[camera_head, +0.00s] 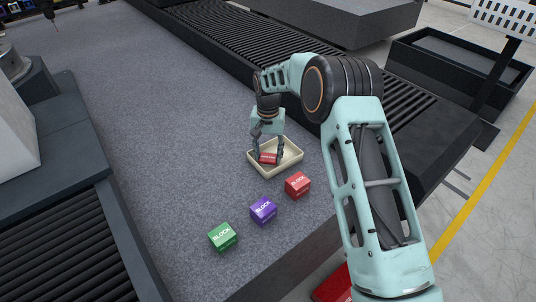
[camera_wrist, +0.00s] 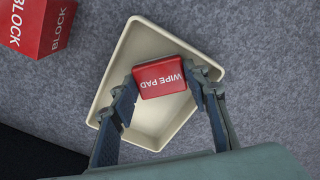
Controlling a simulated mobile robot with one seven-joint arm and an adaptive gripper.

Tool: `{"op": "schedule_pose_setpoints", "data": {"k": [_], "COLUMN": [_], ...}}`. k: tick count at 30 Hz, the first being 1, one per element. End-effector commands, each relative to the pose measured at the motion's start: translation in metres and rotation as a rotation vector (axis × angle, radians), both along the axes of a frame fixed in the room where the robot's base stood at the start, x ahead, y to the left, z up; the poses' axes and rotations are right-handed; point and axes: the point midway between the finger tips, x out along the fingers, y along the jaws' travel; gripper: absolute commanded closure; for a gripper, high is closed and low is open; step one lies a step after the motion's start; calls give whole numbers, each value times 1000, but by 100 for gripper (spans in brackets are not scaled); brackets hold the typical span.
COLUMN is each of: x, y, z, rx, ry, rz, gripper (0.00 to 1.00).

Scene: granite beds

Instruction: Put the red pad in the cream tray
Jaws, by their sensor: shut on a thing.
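The red pad (camera_wrist: 160,79), marked WIPE PAD, is between the two fingers of my gripper (camera_wrist: 158,88) in the wrist view. My gripper is shut on it. The pad is over the inside of the cream tray (camera_wrist: 121,70); I cannot tell whether it touches the tray floor. In the head view my gripper (camera_head: 268,156) points down at the cream tray (camera_head: 292,160), with the red pad (camera_head: 268,158) low between its fingers. The fingers hide the pad's sides and part of the tray.
A red block (camera_head: 298,185) stands close to the tray; it also shows in the wrist view (camera_wrist: 42,25). A purple block (camera_head: 263,210) and a green block (camera_head: 223,236) stand in line beyond it. The grey granite top (camera_head: 170,130) is clear to the left. Black ribbed beds (camera_head: 230,50) flank it.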

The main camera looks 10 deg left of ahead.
Motion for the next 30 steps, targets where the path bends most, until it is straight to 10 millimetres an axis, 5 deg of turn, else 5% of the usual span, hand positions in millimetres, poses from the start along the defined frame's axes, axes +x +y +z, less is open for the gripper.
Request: {"op": "schedule_pose_setpoints", "data": {"k": [1,2,3,15,30], "x": [0,0,0,0,0], "y": [0,0,0,0,0], "z": [-3,-2,-2,7,103], "rx": [0,0,0,0,1], "ry": [1,1,1,-1,-2], "rz": [0,0,0,0,0], "gripper": [77,55,51,50,50]}}
